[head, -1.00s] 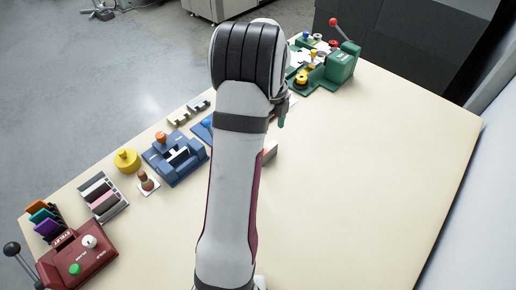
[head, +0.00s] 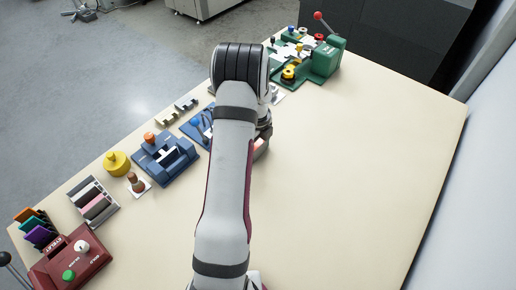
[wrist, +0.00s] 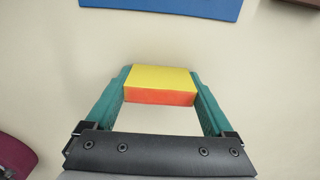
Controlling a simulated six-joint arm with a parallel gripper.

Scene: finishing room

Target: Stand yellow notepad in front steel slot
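The yellow notepad (wrist: 160,78), with an orange-red near edge, sits between the two green fingers of my gripper (wrist: 160,88) in the wrist view. The fingers press against its left and right sides, so my gripper is shut on it. Pale table surface shows around the pad; its height above the table is hard to tell. In the head view my arm hides the gripper's fingers and the notepad. A grey rack (head: 112,216) with dark, white and pink rolls or pads stands at the left; I cannot tell whether it has the steel slot.
A blue fixture (head: 176,171), a yellow knob-shaped piece (head: 116,165), a maroon box (head: 88,261) and coloured files (head: 40,236) line the left edge. A green machine (head: 327,58) stands at the back. A blue panel (wrist: 160,6) tops the wrist view. The table's right side (head: 370,170) is clear.

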